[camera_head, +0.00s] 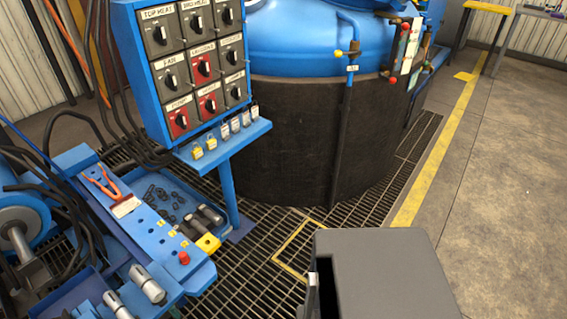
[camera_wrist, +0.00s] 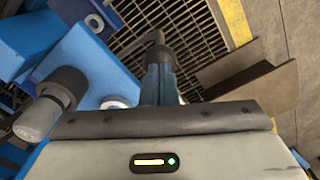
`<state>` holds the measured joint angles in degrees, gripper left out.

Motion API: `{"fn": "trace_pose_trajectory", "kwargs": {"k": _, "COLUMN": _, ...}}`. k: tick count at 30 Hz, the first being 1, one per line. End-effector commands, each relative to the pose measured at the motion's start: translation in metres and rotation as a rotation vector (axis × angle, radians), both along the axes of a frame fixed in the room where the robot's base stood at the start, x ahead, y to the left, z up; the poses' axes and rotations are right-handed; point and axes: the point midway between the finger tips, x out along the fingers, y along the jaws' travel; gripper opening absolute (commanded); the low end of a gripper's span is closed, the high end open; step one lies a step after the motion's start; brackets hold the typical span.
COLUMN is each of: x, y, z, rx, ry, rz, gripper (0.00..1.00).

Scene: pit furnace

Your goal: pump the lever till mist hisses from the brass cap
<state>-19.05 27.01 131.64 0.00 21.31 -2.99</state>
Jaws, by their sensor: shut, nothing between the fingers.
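My gripper (camera_wrist: 158,48) points away from the camera in the middle of the wrist view, its narrow fingers together with nothing between them. It is over or near the floor grating; its exact height I cannot tell. In the head view I cannot make it out. No lever can be told for sure. No mist shows.
A control panel (camera_head: 201,48) with knobs stands before the round furnace (camera_head: 290,130). A blue bench (camera_head: 150,228) holds orange pliers (camera_head: 104,185) and, at its near end, a grey cylinder (camera_head: 147,284). It is close to my gripper's left in the wrist view. Concrete floor (camera_head: 490,200) is free at right.

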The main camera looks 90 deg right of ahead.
Motion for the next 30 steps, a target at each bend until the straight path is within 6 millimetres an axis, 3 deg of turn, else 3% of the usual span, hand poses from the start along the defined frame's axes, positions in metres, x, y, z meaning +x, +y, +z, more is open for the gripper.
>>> {"fn": "trace_pose_trajectory", "kwargs": {"k": 9, "x": -0.013, "y": 0.010, "z": -0.073, "rx": -0.001, "ry": 0.002, "rz": 0.002, "gripper": 0.00}}
{"fn": "trace_pose_trajectory", "kwargs": {"k": 15, "x": -0.020, "y": 0.015, "z": -0.105, "rx": 0.000, "ry": 0.001, "rz": 0.001, "gripper": 0.00}}
{"fn": "trace_pose_trajectory", "kwargs": {"k": 25, "x": -0.020, "y": 0.015, "z": -0.101, "rx": 0.000, "ry": 0.001, "rz": 0.000, "gripper": 0.00}}
{"fn": "trace_pose_trajectory", "kwargs": {"k": 30, "x": -0.016, "y": 0.013, "z": -0.078, "rx": 0.000, "ry": -0.001, "rz": -0.001, "gripper": 0.00}}
